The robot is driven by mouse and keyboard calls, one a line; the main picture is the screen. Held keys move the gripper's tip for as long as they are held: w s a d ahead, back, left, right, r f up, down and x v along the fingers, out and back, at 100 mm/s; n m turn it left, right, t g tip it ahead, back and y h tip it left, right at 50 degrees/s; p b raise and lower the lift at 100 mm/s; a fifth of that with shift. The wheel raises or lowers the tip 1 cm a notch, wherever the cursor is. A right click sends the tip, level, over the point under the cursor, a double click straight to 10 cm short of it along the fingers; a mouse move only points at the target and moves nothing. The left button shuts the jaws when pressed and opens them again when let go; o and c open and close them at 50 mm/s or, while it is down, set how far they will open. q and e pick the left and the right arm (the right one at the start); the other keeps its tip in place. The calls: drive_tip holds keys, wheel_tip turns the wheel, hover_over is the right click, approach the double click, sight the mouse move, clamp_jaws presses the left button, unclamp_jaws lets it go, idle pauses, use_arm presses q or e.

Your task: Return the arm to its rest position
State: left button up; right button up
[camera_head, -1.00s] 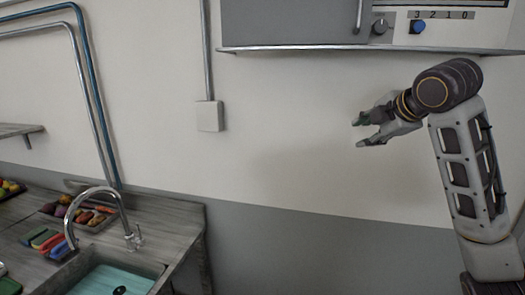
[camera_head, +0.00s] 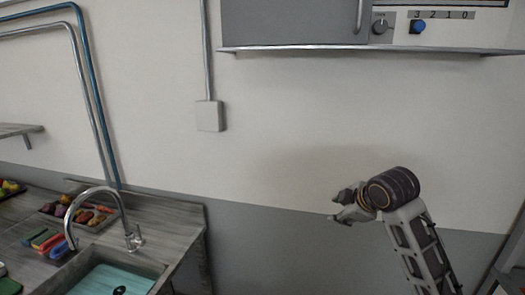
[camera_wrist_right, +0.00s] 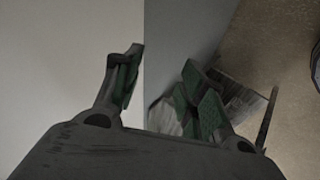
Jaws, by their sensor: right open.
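My right arm comes in at the lower right of the head view, bent at a dark joint. Its right gripper (camera_head: 340,208) points left in front of the wall, open and with nothing between its fingers. The right wrist view shows the same gripper (camera_wrist_right: 165,90), its two fingers with green inner pads spread apart and empty. My left gripper is not in the head view.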

drive_tip(key=s+a+f+m+g, duration=0.15)
drive_tip(key=s+f+m, duration=0.25)
drive_tip(key=s+f, duration=0.65)
drive_tip(key=s+f+m+g, duration=0.2)
drive_tip(key=s+f+m, duration=0.35)
drive_tip(key=f, duration=0.85)
drive_tip(key=s+d+f+m+g+h, duration=0.1)
drive_tip(key=s+f+m, duration=0.35)
drive_tip(key=s, duration=0.75)
drive_tip(key=s+f+n+g+b, duration=0.1)
drive_tip(key=s+f+n+g, duration=0.15)
drive_tip(key=f, duration=3.45)
drive_tip(key=s+d+f, duration=0.2)
drive_tip(key=s+f, duration=0.7)
drive_tip(key=s, duration=0.2)
drive_tip(key=s+d+f+b, duration=0.1)
drive_tip(key=s+d+f, duration=0.1)
drive_tip(key=s+f, duration=0.8)
drive_tip(key=shift+s+f, duration=0.3)
drive_tip(key=shift+s, duration=0.45)
drive_tip(key=shift+m, duration=0.25)
